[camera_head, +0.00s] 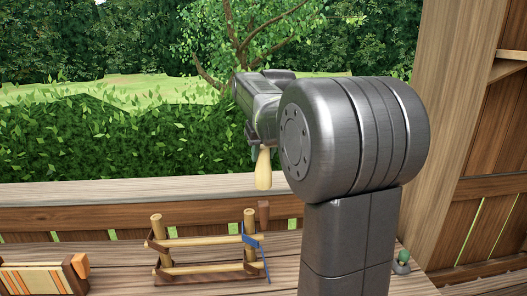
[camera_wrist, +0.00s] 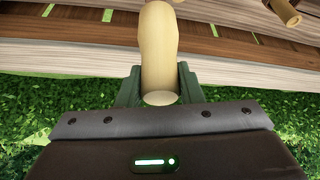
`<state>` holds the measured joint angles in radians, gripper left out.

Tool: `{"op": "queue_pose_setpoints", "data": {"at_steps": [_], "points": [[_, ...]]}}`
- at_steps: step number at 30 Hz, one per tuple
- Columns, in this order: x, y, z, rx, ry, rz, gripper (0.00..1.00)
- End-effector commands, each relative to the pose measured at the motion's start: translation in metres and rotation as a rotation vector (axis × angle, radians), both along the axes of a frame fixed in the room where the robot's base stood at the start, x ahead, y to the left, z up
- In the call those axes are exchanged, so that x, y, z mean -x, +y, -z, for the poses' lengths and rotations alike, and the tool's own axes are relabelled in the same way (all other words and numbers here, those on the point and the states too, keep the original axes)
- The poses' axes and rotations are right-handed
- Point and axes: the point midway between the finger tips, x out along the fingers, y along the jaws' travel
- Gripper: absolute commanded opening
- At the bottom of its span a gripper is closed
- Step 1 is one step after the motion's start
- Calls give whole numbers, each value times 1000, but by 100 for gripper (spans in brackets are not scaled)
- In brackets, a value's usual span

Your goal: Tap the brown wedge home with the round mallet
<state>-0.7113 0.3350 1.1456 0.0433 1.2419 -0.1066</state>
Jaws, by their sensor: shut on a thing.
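My gripper (camera_wrist: 158,92) is shut on a pale wooden, rounded piece, which I take to be the round mallet (camera_wrist: 158,45). In the head view the mallet (camera_head: 263,170) hangs down below my gripper, above the back rail; its upper part is hidden by my gripper. A small brown block (camera_head: 263,212), which may be the brown wedge, stands upright at the right end of a wooden frame (camera_head: 205,241), below the mallet and apart from it. I cannot tell how deep it sits. A blue piece (camera_head: 251,240) is beside it on the frame.
The frame stands on a plank bench (camera_head: 110,271). A striped box (camera_head: 35,279) with an orange piece (camera_head: 80,264) is at the left. A small green-topped object (camera_head: 403,258) is right of my arm. A plank wall (camera_head: 490,190) bounds the right side.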

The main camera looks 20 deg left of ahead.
Motion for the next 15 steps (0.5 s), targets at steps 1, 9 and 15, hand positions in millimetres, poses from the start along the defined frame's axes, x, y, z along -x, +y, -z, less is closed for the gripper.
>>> {"op": "queue_pose_setpoints", "data": {"at_steps": [1,9,15], "points": [[0,0,-1,-1,-1,0,0],[0,0,-2,-1,-1,0,0],[0,0,6,-1,-1,0,0]]}}
